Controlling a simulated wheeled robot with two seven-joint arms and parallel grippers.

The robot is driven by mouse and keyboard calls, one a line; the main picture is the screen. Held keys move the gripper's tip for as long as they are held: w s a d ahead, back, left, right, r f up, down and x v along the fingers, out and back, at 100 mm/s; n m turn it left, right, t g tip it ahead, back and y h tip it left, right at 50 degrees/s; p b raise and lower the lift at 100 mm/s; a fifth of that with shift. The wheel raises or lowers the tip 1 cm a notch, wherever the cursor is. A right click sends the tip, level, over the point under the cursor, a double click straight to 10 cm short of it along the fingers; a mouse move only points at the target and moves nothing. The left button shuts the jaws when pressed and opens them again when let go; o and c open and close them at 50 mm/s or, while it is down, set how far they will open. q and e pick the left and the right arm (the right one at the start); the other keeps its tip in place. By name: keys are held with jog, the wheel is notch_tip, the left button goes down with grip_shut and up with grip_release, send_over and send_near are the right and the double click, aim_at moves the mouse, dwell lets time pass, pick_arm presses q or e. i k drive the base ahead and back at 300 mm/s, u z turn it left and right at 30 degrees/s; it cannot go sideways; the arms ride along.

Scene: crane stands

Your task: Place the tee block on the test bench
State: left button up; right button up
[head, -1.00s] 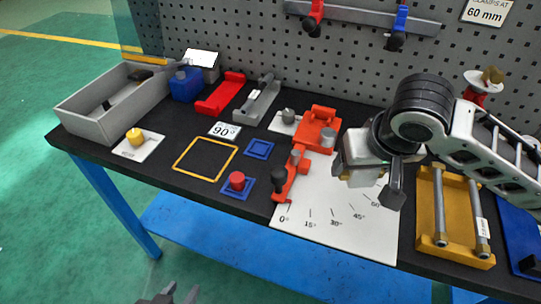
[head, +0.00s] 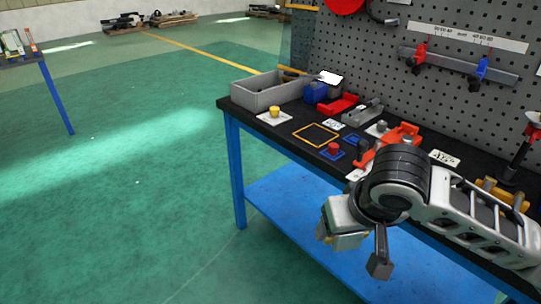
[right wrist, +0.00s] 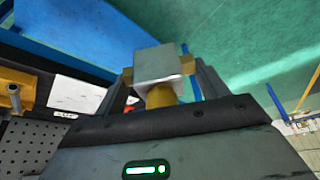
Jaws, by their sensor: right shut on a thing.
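The tee block (right wrist: 158,62) is a pale silvery block with a yellow round stem in the right wrist view. My right gripper (right wrist: 164,78) is shut on it, with a dark finger on each side. In the head view my right gripper (head: 351,246) hangs in front of the near edge of the black-topped bench (head: 285,133), above the blue lower shelf; the tee block is hard to tell apart from the gripper there. Part of another bench (head: 18,62) with a blue leg shows at the far left; I cannot tell which is the test bench. My left gripper is out of view.
The black-topped bench carries a grey bin (head: 268,97), a yellow knob (head: 274,111), a red knob (head: 333,148) and red and grey fixtures, with a pegboard (head: 365,45) behind. Green floor (head: 130,180) lies open between the benches.

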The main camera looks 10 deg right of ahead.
aim_at(316, 134)
jog(key=u, duration=0.9)
jog(key=i, duration=1.15)
jog(key=z, duration=1)
jog(key=i, duration=0.65)
jog(key=z, duration=0.8)
jog(key=i, duration=0.5)
jog(key=u, duration=0.05)
